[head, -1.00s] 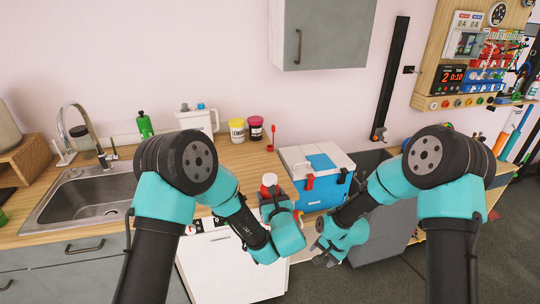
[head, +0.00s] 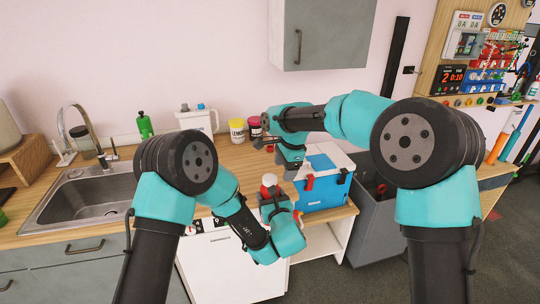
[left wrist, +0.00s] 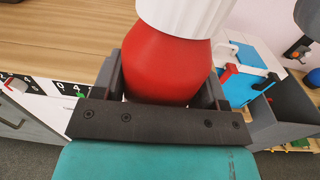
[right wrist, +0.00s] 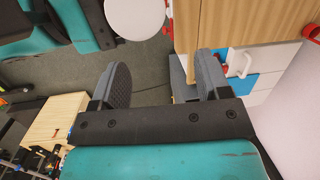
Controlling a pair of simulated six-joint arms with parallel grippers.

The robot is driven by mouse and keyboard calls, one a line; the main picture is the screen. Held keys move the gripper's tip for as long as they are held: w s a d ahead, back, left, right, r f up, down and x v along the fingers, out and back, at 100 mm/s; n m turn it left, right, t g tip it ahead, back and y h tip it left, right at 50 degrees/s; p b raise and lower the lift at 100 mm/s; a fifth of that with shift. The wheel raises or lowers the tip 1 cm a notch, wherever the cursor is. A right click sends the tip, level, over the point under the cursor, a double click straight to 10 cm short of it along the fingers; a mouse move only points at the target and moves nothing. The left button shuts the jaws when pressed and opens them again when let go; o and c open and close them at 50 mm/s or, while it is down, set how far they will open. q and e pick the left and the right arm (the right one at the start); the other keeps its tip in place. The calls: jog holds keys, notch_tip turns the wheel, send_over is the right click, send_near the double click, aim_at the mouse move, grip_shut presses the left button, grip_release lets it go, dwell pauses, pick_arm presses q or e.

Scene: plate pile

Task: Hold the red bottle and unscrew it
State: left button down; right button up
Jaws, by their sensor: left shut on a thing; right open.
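The red bottle (head: 269,190) with a white cap (head: 269,179) is held upright in front of the counter edge. My left gripper (head: 272,200) is shut around its red body. The left wrist view shows the red body (left wrist: 165,65) between the fingers and the white cap (left wrist: 182,14) above. My right gripper (head: 289,171) is open and empty, pointing down just right of and beyond the bottle. In the right wrist view, the cap (right wrist: 135,18) lies beyond its open fingers, not between them.
A blue and white cooler box (head: 322,190) stands right of the bottle. Yellow (head: 237,131) and red-pink (head: 254,128) jars stand at the back of the wooden counter. A grey bin (head: 377,220) is at the right. The counter between sink (head: 95,195) and jars is mostly clear.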

aim_at(270, 177)
jog(key=a+r, duration=0.1)
jog(key=r, duration=0.1)
jog(key=s+a+r+h, duration=0.1)
jog(key=a+r, duration=0.1)
jog(key=s+a+r+m+g+h, duration=0.1)
jog(key=r, duration=0.1)
jog(key=shift+s+a+r, duration=0.1)
jog(key=shift+s+a, duration=0.1)
jog(key=shift+a, duration=0.15)
jog(key=shift+f, duration=4.1)
jog(key=shift+c, duration=0.4)
